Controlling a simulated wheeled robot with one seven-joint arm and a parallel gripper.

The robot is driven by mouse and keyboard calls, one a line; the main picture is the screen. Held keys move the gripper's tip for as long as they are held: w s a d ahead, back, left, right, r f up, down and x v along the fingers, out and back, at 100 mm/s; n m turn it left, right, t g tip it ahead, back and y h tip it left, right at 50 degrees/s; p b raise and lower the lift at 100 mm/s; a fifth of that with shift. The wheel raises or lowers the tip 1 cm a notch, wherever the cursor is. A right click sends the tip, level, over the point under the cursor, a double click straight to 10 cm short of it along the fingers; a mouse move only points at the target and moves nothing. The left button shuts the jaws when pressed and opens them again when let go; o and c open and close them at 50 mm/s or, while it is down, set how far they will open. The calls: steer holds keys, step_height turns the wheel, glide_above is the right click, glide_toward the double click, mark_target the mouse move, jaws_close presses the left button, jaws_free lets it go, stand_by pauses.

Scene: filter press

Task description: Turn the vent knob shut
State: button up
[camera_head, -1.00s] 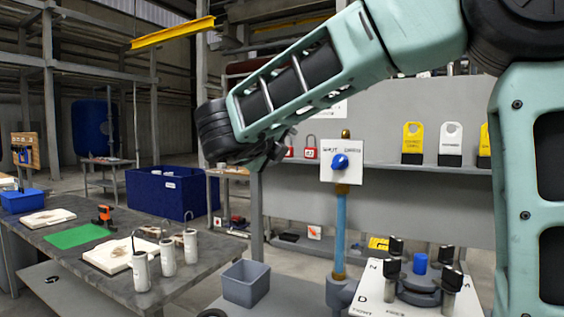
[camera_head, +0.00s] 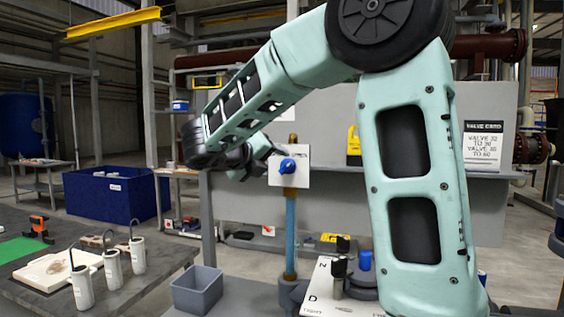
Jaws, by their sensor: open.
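The blue vent knob (camera_head: 287,166) sits on a white plate (camera_head: 302,178) at the top of a blue upright pipe (camera_head: 291,235). My gripper (camera_head: 268,150) is dark and lies just left of the knob in the picture, by the plate's upper left edge. It looks open and empty, with its fingers pointing towards the plate. I cannot tell how far it is from the plate in depth, or whether it touches. The plate's lettering is partly hidden behind the gripper, and the knob's pointer direction is too small to read.
A grey bin (camera_head: 197,291) stands left of the pipe's foot. A white panel (camera_head: 325,290) with black knobs and a blue knob (camera_head: 365,260) is below right, partly hidden by my arm. A valve card (camera_head: 486,146) hangs at right. A table with white canisters (camera_head: 112,269) is at left.

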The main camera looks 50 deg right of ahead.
mark_target(283, 166)
steer(key=p+x, duration=0.1)
steer(key=x, duration=0.4)
steer(key=shift+d+f, duration=0.15)
steer(key=shift+d, duration=0.2)
steer(key=c, duration=1)
